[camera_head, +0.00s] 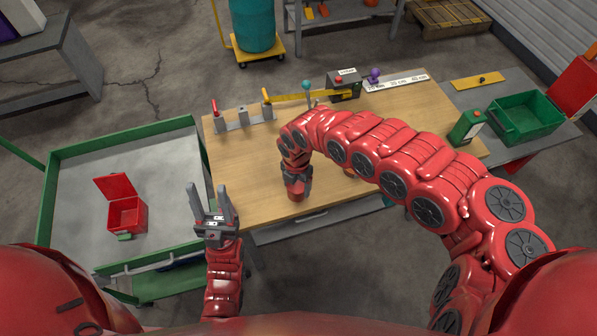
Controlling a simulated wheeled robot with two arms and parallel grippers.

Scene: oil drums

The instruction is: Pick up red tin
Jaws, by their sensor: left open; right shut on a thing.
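My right arm reaches over the wooden table from the right and bends down, so that its gripper (297,178) points at the tabletop near the front edge. This gripper is shut on a small red thing (297,190), which looks like the red tin; the fingers and arm hide much of it. I cannot tell whether it touches the table. My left gripper (211,202) is open and empty, its two grey fingers pointing up the picture, just left of the table's front left corner.
An open red box (126,214) stands on the green-edged cart (75,185) at left. The wooden table (240,165) carries clamps (243,117), a dark box (343,86) and a marked strip (397,81). A green can (467,127) and green crate (526,116) stand at right.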

